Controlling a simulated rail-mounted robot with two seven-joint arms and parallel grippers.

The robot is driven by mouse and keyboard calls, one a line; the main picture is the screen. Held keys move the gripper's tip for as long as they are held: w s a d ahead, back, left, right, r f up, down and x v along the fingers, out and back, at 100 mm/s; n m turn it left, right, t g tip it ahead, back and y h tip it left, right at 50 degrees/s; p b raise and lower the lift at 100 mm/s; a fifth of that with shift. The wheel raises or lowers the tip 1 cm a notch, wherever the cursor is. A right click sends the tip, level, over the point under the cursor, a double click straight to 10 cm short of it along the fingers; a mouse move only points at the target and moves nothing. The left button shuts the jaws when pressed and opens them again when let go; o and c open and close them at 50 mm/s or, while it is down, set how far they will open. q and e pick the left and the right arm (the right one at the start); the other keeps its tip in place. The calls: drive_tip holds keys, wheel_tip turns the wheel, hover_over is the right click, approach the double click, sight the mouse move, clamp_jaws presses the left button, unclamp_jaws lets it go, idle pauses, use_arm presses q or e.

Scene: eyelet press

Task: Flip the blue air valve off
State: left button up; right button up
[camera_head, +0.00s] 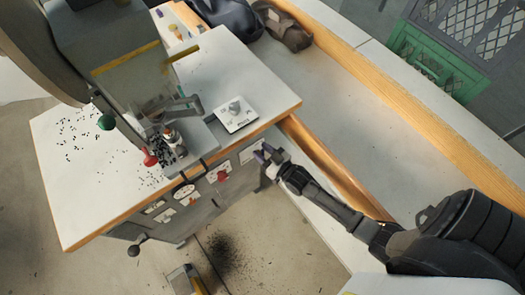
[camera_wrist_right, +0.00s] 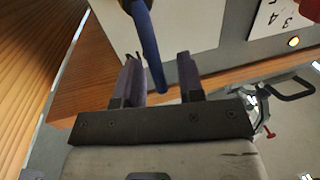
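A blue lever (camera_wrist_right: 147,45), which looks like the air valve's handle, comes down from the top in the right wrist view. Its lower end lies in the gap between the two purple fingers of my right gripper (camera_wrist_right: 160,80). The fingers are apart, with a gap on each side of the lever, so the gripper is open; whether either touches it I cannot tell. In the head view my right gripper (camera_head: 266,155) is at the bench's front right corner. I cannot make out the lever there. The valve body is not clear in either view. My left gripper is not in view.
The press (camera_head: 135,75) stands on the white bench (camera_head: 75,200), with a green knob (camera_head: 106,122) and a red knob (camera_head: 150,159). A white plate (camera_head: 236,114) lies to its right. Black bits litter the bench. A wood-edged counter (camera_head: 330,80) runs behind.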

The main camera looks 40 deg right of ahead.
clamp_jaws()
idle(0.3)
idle(0.4)
